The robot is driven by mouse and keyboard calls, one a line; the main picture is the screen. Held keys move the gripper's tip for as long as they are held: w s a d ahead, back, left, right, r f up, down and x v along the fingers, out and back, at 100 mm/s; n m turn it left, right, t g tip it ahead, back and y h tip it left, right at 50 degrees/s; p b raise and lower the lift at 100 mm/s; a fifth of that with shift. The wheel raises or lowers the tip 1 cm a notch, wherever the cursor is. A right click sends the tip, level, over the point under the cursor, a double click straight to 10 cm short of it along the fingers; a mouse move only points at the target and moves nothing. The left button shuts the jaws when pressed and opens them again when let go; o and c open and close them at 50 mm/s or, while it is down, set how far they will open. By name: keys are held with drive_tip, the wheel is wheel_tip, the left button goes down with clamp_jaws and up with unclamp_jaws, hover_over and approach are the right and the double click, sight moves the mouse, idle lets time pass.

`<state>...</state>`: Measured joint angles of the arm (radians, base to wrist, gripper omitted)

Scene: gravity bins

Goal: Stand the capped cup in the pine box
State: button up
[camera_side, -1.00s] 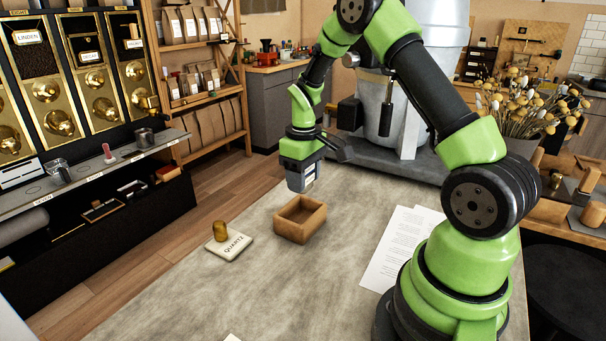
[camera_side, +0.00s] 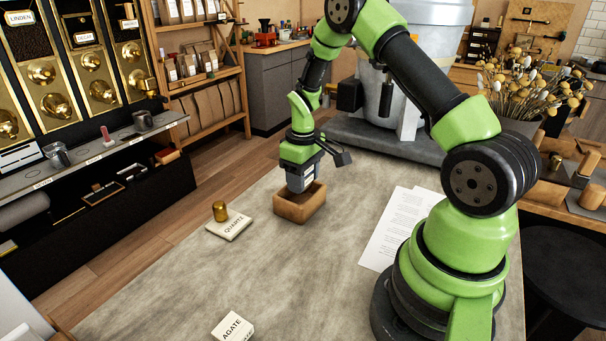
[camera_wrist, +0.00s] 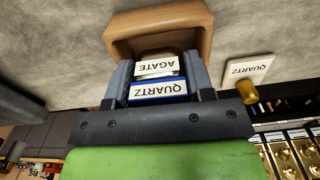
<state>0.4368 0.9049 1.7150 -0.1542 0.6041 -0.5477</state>
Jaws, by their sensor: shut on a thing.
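The pine box (camera_side: 298,210) stands on the table, and its rim and wall also show in the wrist view (camera_wrist: 160,24). My gripper (camera_side: 302,186) points down with its fingertips low inside or just at the box opening. In the wrist view my gripper (camera_wrist: 160,72) is shut on a labelled object (camera_wrist: 158,90), apparently the capped cup. Its blue-edged label reads QUARTZ, and a white AGATE label shows just beyond it. Fingers and box walls hide most of the object, so I cannot tell whether its base touches the box floor.
A brass cylinder (camera_side: 220,211) stands on a QUARTZ plate (camera_side: 229,227) left of the box. An AGATE block (camera_side: 233,327) lies at the near table edge. Paper sheets (camera_side: 403,225) lie to the right. The table between is clear.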

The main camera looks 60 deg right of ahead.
drive_tip(key=shift+f, duration=2.05)
idle(1.3)
drive_tip(key=o, duration=1.3)
drive_tip(key=shift+c, duration=0.2)
drive_tip(key=c, duration=0.4)
drive_tip(key=shift+r, duration=0.1)
wheel_tip(320, 180, up, 10)
drive_tip(key=shift+f, duration=0.1)
